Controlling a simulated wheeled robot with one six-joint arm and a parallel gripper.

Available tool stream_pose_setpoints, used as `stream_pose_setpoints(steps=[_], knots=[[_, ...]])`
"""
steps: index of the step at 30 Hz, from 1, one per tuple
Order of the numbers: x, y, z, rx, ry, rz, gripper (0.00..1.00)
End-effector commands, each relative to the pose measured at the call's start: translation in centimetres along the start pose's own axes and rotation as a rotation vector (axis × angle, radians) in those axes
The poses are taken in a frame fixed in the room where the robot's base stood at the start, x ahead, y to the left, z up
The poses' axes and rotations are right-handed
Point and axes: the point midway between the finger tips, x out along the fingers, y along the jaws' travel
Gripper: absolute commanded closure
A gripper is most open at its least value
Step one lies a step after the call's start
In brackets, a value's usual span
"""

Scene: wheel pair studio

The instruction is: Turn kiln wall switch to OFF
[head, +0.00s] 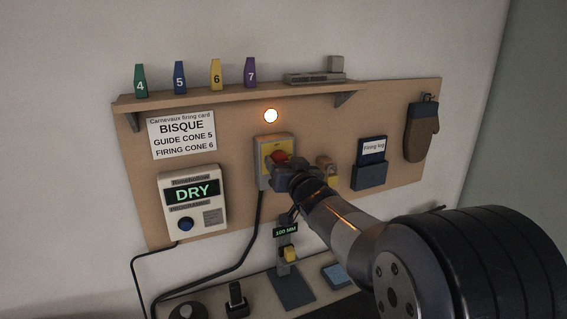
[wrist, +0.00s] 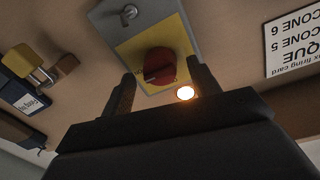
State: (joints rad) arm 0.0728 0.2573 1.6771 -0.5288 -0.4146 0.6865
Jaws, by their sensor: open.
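The kiln wall switch is a grey box with a yellow plate (head: 265,146) and a red round knob (head: 280,156). In the wrist view, turned upside down, the red knob (wrist: 159,66) shows whole on the yellow plate (wrist: 178,36). A small pale mark sits on the knob's left side, with a tiny unclear label beside it. My gripper (wrist: 160,68) is open, one finger to each side of the knob in that view; contact cannot be told. In the head view my gripper (head: 290,176) partly covers the knob and the box's lower right.
A glowing lamp (head: 270,115) is above the switch. A padlock (head: 328,172) and firing log holder (head: 370,172) are close on the right. A DRY display box (head: 193,200) is left, a shelf (head: 230,94) with numbered cones above, and a mitt (head: 421,132) far right.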

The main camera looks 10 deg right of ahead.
Motion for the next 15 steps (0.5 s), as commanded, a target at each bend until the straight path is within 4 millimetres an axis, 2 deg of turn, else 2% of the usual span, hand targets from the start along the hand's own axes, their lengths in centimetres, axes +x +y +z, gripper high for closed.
stream_pose_setpoints(steps=[11, 15], knots=[[0.54, -0.01, -0.01, 0.0, 0.001, 0.0, 0.42], [0.53, -0.02, -0.02, 0.0, 0.001, 0.0, 0.53]])
